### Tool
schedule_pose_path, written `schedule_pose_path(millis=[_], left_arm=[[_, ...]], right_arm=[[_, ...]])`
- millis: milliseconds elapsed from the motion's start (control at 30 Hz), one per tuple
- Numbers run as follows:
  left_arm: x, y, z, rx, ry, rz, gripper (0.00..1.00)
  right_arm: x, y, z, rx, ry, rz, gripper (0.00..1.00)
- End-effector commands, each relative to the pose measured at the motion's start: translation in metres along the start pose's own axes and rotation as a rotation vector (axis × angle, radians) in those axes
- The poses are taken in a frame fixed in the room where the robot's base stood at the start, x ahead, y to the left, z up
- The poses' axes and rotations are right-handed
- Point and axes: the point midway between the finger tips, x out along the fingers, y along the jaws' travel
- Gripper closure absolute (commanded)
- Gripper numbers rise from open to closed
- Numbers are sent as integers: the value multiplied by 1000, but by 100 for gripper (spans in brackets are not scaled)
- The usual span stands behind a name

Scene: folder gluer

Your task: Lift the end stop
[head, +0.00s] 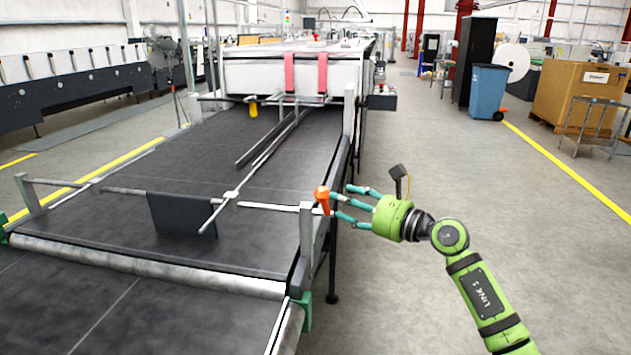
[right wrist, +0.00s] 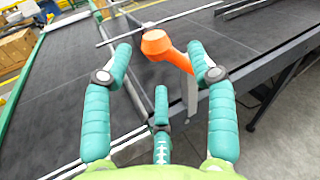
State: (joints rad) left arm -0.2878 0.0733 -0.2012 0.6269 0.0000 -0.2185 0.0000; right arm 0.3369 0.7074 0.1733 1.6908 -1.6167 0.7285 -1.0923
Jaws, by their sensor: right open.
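The end stop (head: 181,214) is a dark plate hanging from a crossbar over the conveyor belt in the head view. An orange handle (head: 321,198) sits at the right end of that crossbar, on the conveyor's side post. My right gripper (head: 344,203) is just right of the handle, with its teal fingers pointing left toward it. In the right wrist view the orange handle (right wrist: 166,48) lies between the spread fingertips, with the fingers open around it. I cannot tell whether any finger touches it. My left gripper is not in view.
The dark conveyor belt (head: 95,255) runs from the front to a white machine (head: 288,75) with two red straps. A steel rod (head: 215,212) runs along the belt. The floor right of the conveyor is clear up to a blue bin (head: 488,92) and a large carton (head: 575,95).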

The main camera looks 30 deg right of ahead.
Motion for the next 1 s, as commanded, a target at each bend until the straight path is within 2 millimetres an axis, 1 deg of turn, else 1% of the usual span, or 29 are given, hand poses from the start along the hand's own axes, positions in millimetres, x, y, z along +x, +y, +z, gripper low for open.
schedule_pose_path(millis=[33, 233, 300, 400, 533, 700, 800, 833, 867, 900, 967, 1000], left_arm=[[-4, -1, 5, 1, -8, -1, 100], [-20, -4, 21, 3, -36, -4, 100], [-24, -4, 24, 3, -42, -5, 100], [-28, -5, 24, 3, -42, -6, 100], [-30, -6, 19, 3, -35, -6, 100], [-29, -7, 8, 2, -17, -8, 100], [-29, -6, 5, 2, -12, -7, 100], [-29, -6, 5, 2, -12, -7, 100], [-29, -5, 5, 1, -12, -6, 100], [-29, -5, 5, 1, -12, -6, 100], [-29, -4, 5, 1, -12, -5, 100], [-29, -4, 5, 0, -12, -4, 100]], right_arm=[[5, 0, 3, -2, -1, 1, 43], [35, -2, 4, 5, -3, -1, 43], [45, -1, 4, 4, -3, 0, 43], [58, -1, 2, 6, -2, -1, 43], [67, 0, 1, 4, 0, 0, 43], [69, 1, -1, 3, 1, 1, 43], [68, 1, -1, 3, 1, 0, 43], [68, 1, -1, 4, 1, 0, 47], [68, 1, -1, 4, 1, 0, 59], [68, 1, -1, 4, 0, 0, 75], [68, 1, -1, 4, 0, 0, 99], [68, 1, -1, 4, 0, 0, 100]])
